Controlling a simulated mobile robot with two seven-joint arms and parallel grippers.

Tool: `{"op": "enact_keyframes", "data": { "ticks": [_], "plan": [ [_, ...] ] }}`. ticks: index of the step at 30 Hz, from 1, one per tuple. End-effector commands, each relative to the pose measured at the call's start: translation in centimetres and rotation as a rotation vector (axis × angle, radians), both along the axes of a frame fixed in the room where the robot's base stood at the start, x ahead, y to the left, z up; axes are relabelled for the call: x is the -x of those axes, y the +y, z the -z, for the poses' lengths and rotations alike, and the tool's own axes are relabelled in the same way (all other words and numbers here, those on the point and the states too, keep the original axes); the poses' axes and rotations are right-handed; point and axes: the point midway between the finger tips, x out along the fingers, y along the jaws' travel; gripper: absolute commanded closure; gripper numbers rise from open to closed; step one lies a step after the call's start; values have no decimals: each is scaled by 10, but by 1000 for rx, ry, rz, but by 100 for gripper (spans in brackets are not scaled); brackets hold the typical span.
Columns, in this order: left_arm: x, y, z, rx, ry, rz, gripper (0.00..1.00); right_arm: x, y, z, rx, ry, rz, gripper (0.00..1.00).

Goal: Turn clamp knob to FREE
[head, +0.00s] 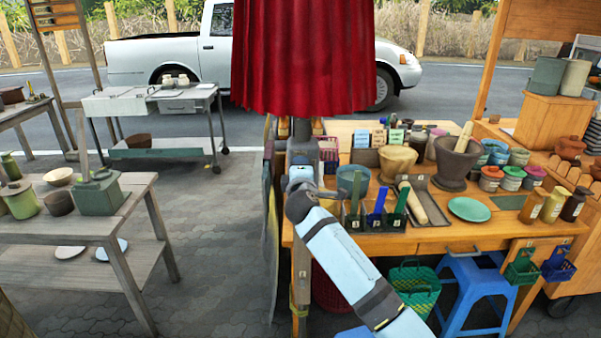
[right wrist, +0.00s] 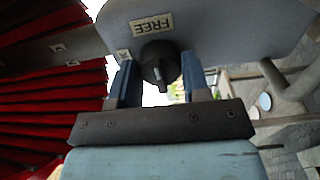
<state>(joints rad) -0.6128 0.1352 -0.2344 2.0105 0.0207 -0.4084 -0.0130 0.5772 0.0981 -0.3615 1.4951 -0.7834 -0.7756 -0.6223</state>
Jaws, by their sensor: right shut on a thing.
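The dark round clamp knob (right wrist: 158,56) shows in the right wrist view, under a grey clamp body (right wrist: 215,25). An upside-down FREE label (right wrist: 152,25) is on the body just above the knob. A paler ridge on the knob points down in the picture, away from that label. A second small label (right wrist: 123,55) is partly hidden by a finger. My right gripper (right wrist: 158,68) is shut on the knob, one blue finger on each side. In the head view my right gripper (head: 300,178) reaches the grey clamp (head: 303,145) on the post; the knob is hidden there. My left gripper is not in view.
A red curtain (head: 303,60) hangs just above the clamp. The wooden stall table (head: 450,240) to the right is crowded with mortars, jars and a green plate (head: 470,209). A blue stool (head: 478,285) stands in front. Paved ground to the left is open.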

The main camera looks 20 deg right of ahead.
Motion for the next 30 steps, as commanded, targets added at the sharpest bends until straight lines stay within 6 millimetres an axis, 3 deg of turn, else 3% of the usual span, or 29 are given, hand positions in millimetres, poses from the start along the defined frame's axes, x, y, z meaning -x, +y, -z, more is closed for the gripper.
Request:
{"op": "enact_keyframes", "data": {
  "ticks": [8, 9, 12, 23, 30],
  "plan": [
    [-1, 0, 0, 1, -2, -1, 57, 0, 0, 0, -2, 0, 0, 81],
    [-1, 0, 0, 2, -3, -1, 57, 0, 0, 0, -2, 0, 0, 53],
    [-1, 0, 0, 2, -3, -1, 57, 0, 0, 0, -1, 1, 0, 31],
    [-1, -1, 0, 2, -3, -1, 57, 5, 2, 0, 0, 1, 0, 31],
    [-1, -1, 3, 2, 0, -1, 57, 45, 13, 2, -2, 0, -2, 31]
  ]
}}
